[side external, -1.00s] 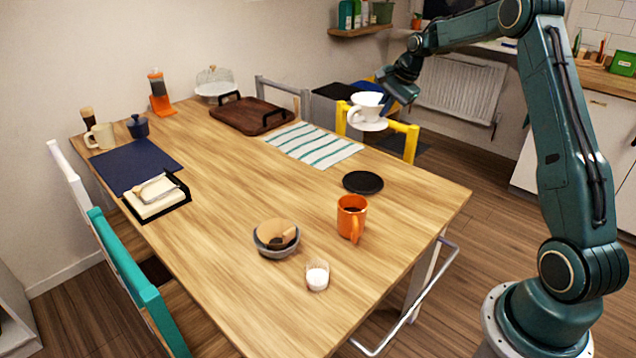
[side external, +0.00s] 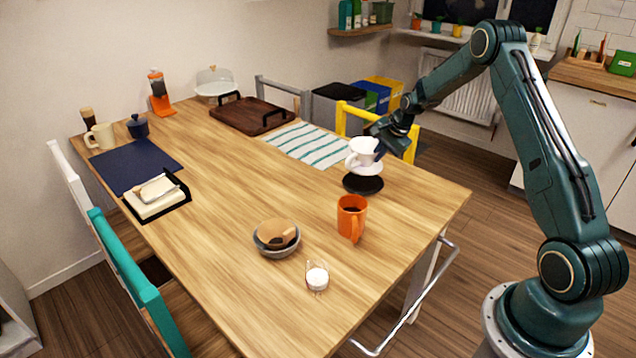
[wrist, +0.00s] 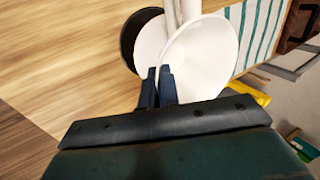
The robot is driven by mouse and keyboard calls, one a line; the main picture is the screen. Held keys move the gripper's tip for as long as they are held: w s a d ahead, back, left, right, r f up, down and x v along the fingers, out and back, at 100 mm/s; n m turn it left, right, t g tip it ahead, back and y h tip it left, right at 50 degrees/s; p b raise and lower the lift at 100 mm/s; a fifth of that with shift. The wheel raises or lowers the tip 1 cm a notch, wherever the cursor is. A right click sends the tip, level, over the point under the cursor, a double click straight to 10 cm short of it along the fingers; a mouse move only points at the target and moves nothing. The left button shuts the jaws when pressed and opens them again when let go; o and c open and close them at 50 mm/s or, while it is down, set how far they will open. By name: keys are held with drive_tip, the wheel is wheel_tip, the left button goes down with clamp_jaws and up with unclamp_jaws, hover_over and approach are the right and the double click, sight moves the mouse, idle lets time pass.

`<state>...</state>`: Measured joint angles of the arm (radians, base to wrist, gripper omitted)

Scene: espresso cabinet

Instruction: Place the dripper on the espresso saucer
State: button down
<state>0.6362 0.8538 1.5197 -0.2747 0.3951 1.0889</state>
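The white dripper (side external: 361,152) is upright, with its wide base flange below the cone. My gripper (side external: 380,148) is shut on its right side. The black round espresso saucer (side external: 363,185) lies flat on the table directly under the dripper, partly hidden by it. The flange appears slightly above the saucer; I cannot tell if they touch. In the wrist view the fingers (wrist: 159,86) are close together at the dripper's wall (wrist: 205,60), and part of the dark saucer (wrist: 129,38) shows beyond the white flange.
An orange mug (side external: 351,220) stands just in front of the saucer. A grey bowl (side external: 276,240) and a small glass (side external: 317,277) are nearer. A striped cloth (side external: 308,146) and a brown tray (side external: 250,116) lie behind. A yellow chair (side external: 345,118) stands at the far edge.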

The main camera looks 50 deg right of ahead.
sight(376, 169)
drive_tip(key=shift+f, duration=0.4)
drive_tip(key=shift+f, duration=0.1)
drive_tip(key=shift+f, duration=2.05)
drive_tip(key=c, duration=1.6)
unclamp_jaws()
drive_tip(key=shift+f, duration=0.15)
drive_tip(key=shift+c, duration=0.2)
drive_tip(key=v, duration=1.2)
